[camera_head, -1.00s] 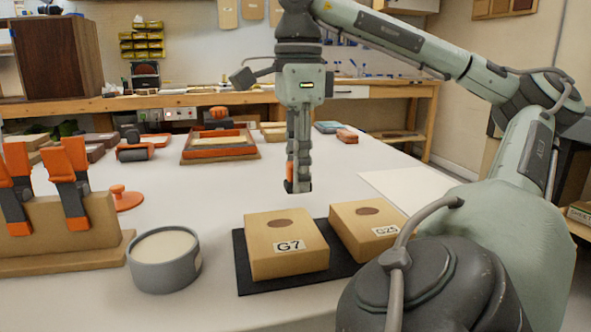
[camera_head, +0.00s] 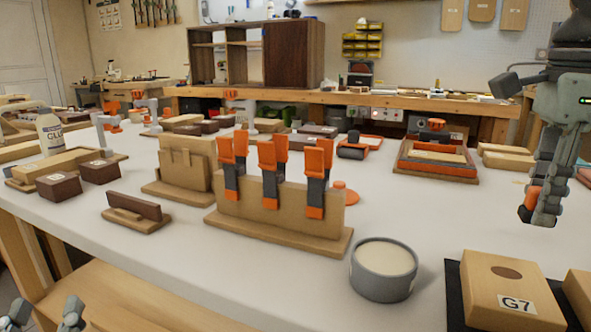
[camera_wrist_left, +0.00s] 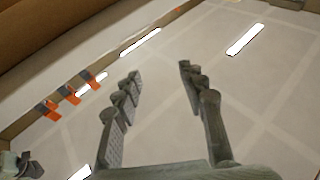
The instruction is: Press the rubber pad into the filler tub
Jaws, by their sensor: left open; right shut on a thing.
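The filler tub (camera_head: 383,270) is a round grey tub with a smooth cream fill, upright on the white bench. My right gripper (camera_head: 541,218) hangs pointing down, behind and to the right of the tub and apart from it. It is shut on a small orange and dark thing (camera_head: 530,200), mostly hidden by the fingers; I cannot tell whether this is the rubber pad. My left gripper (camera_head: 46,318) shows at the bottom left corner. In the left wrist view it is open and empty (camera_wrist_left: 158,88).
A wooden stand (camera_head: 235,205) with orange clamps is left of the tub. An orange knobbed disc (camera_head: 345,194) lies behind, partly hidden. A wooden block marked G7 (camera_head: 500,285) sits on a black mat (camera_head: 455,290) right of the tub. Bench between tub and right gripper is clear.

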